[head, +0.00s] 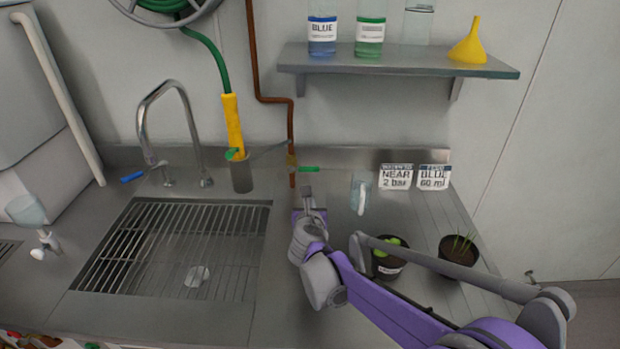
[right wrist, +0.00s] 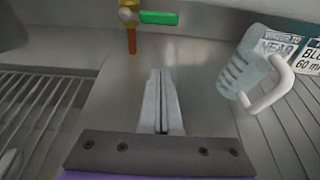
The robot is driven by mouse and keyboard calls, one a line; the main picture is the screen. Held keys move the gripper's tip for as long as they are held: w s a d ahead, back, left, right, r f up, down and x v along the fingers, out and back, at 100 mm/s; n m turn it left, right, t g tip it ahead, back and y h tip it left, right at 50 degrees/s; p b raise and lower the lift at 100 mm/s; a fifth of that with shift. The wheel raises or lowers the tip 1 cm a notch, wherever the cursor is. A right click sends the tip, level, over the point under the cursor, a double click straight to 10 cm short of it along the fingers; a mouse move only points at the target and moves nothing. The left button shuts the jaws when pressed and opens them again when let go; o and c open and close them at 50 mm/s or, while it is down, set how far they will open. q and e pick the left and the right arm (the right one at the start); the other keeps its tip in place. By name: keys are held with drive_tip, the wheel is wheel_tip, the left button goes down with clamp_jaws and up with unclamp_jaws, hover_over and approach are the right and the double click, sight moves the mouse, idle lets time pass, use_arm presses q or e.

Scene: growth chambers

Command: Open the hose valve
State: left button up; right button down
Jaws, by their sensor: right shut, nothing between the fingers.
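The hose valve is a brass body (head: 291,160) on a thin copper-brown pipe at the back wall, with a green lever handle (head: 308,169) pointing right, roughly level. In the right wrist view the green handle (right wrist: 158,17) and the brass body (right wrist: 128,14) show at the top edge. My right gripper (head: 307,190) is on the near side of the valve, apart from the handle. Its fingers (right wrist: 162,100) are shut together and empty, pointing toward the back wall. My left gripper is not in view.
A green hose with a yellow nozzle (head: 231,120) stands in a metal cup (head: 241,177) left of the valve. A grated sink (head: 170,250) is at left. A measuring jug (head: 359,194) and two signs stand right. Potted plants are near my arm; a shelf (head: 400,62) hangs above.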

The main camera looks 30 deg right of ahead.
sight(303, 169)
drive_tip(key=x, duration=1)
drive_tip(key=shift+s, duration=0.1)
wheel_tip(303, 169, up, 3)
drive_tip(key=shift+r, duration=0.45)
